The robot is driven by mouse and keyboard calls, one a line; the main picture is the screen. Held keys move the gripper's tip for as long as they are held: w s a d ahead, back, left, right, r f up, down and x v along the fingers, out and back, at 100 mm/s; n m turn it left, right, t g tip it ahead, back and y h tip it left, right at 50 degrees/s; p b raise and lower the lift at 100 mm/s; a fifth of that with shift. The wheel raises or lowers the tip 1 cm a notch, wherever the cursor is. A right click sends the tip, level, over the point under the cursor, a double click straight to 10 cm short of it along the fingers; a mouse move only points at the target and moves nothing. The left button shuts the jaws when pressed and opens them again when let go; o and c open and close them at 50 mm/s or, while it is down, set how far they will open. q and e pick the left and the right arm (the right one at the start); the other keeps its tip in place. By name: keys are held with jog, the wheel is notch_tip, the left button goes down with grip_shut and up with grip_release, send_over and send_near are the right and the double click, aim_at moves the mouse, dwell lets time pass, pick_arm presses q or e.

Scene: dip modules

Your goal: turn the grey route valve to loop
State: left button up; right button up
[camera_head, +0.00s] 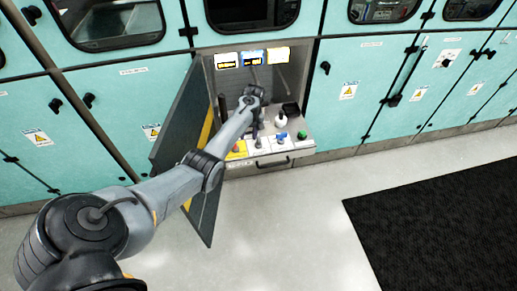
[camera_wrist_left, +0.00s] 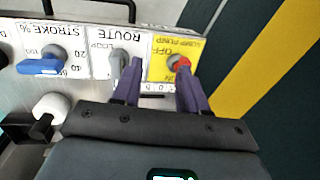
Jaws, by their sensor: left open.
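The grey route valve (camera_wrist_left: 119,66) sits on a white plate printed ROUTE, which looks upside down in the left wrist view. The word LOOP shows on the plate left of the valve. My left gripper (camera_wrist_left: 158,70) is open, with two purple fingers reaching over the panel. Its left finger is close beside the grey valve and partly overlaps it; I cannot tell if they touch. Its right finger is in front of the red sump pump knob (camera_wrist_left: 181,64). Nothing is between the fingers. In the head view my left gripper (camera_head: 260,134) is at the panel, mostly hidden by its wrist.
A blue stroke knob (camera_wrist_left: 40,66) and a white ball-topped lever (camera_wrist_left: 51,106) are left of the valve in the wrist view. A green button (camera_head: 302,134) sits at the panel's right end.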

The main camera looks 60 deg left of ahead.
pick_arm(q)
notch_tip(320, 180, up, 4)
jog(key=t+b, duration=0.2)
jog(key=b, duration=0.1)
send_over(258, 137)
notch_tip(258, 137, down, 10)
jog(key=b, duration=0.3)
pick_arm(e)
notch_tip(258, 137, down, 8)
pick_arm(q)
grip_shut()
